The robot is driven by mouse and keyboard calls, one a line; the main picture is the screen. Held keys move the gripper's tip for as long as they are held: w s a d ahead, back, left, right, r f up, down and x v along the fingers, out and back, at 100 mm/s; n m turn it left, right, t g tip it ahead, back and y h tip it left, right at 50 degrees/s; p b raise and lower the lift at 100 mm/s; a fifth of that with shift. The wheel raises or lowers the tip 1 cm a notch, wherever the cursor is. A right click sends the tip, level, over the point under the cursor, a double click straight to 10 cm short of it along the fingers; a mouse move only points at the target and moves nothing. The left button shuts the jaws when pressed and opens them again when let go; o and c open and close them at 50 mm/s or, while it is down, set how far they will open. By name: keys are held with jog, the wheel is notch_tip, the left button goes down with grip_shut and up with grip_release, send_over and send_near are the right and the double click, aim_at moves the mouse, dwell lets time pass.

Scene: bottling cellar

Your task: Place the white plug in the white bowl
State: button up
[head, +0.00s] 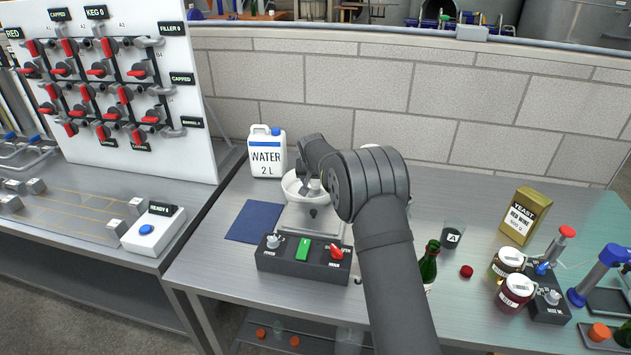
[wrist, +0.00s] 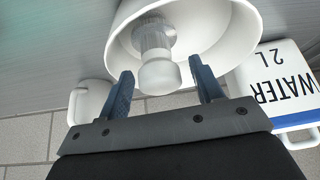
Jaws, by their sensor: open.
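The white bowl (head: 291,192) stands on a silver stand behind a dark control box, with my gripper (head: 308,181) just over it. In the wrist view the bowl (wrist: 236,30) opens toward me. The white plug (wrist: 157,62), pale with a ribbed neck and wider rounded end, shows against the bowl's inside. My gripper (wrist: 162,82) is open, its two blue fingers apart on either side of the plug's near end, with gaps visible on both sides. I cannot tell whether the plug touches the bowl. In the head view my arm partly hides this area.
A water jug (head: 267,154) stands close behind the bowl, left. A white mug (wrist: 88,101) is on the other side. The control box (head: 304,262) is in front. A green bottle (head: 429,266), dark cup (head: 452,236), jars (head: 508,263) and yeast box (head: 524,215) stand right. A blue mat (head: 253,222) lies clear.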

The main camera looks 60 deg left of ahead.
jog(key=v, duration=1.2)
jog(key=x, duration=1.2)
jog(key=shift+a+r, duration=0.1)
jog(key=shift+r, duration=0.85)
